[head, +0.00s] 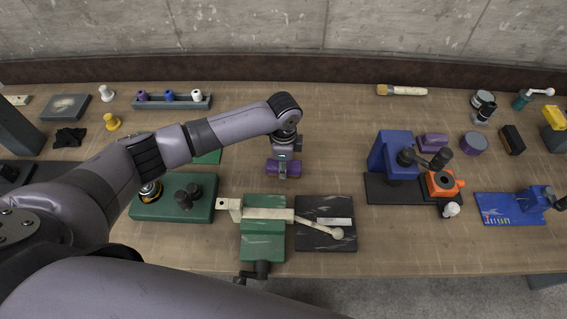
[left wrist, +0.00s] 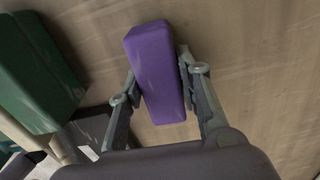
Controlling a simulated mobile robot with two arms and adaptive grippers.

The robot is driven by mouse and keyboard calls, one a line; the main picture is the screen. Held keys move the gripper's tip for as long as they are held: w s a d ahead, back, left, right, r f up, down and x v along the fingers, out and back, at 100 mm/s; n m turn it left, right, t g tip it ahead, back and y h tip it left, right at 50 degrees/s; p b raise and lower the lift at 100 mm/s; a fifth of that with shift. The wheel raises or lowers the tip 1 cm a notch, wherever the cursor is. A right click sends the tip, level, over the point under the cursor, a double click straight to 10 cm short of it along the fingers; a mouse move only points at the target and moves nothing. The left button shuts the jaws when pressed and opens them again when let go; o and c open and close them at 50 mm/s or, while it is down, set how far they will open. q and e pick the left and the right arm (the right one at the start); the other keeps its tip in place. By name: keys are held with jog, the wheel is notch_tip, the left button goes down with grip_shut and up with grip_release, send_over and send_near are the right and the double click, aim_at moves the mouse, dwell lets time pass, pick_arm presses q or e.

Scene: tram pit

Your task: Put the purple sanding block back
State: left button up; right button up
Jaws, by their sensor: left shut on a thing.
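My left gripper (head: 284,174) reaches over the middle of the bench and is shut on the purple sanding block (head: 271,168). In the left wrist view the purple block (left wrist: 156,70) sits between the two fingers, its long side running away from the palm. I cannot tell whether the block touches the bench or is held just above it. Another purple block (head: 432,142) lies at the right, behind the blue machine. My right gripper is not in view.
A green vise (head: 263,243) with a pale lever and a dark plate (head: 312,239) lie just in front. A blue machine (head: 393,152) stands to the right. A rack with small knobs (head: 180,104) is at back left. Bare wood lies behind and right of the gripper.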

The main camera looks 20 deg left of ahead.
pick_arm(q)
jog(key=o, duration=1.2)
jog(key=shift+f, duration=0.1)
